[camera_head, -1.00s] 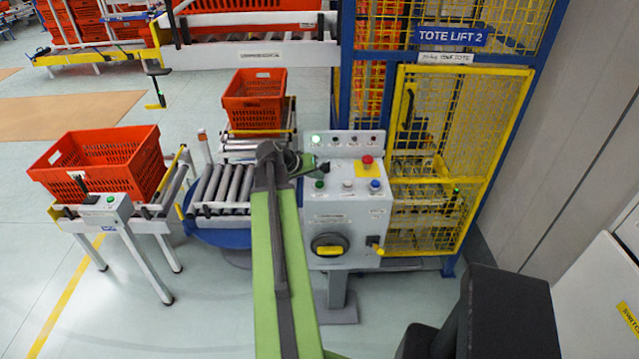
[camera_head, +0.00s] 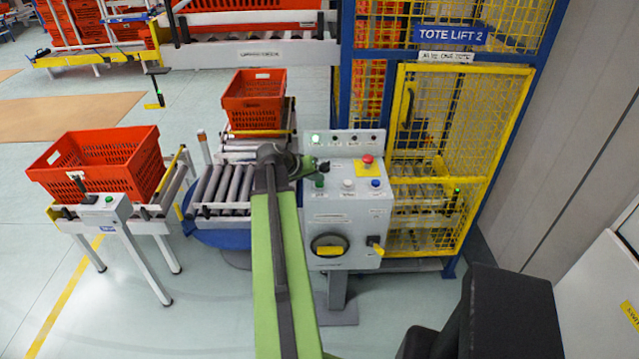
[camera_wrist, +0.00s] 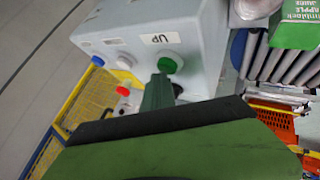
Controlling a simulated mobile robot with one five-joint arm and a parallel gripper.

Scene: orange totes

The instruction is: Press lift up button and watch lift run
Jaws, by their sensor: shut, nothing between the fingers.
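The grey control box (camera_head: 346,222) stands on a post in front of the lift. Its green button (camera_head: 319,182) is at the left of a row with white (camera_head: 348,184) and blue buttons (camera_head: 376,183). In the wrist view the green button (camera_wrist: 167,65) sits beside an "UP" label (camera_wrist: 160,39). My gripper (camera_head: 323,167) is shut and empty, just above and behind the green button. In the wrist view its tip (camera_wrist: 160,84) overlaps the button's lower edge; I cannot tell whether they touch. The tote lift (camera_head: 450,150) is a blue frame with yellow mesh; no tote shows on its lower rollers.
A red mushroom button (camera_head: 367,159) is at the box's back right. Orange totes stand on roller conveyors (camera_head: 225,184) to the left. A grey wall (camera_head: 585,110) bounds the right.

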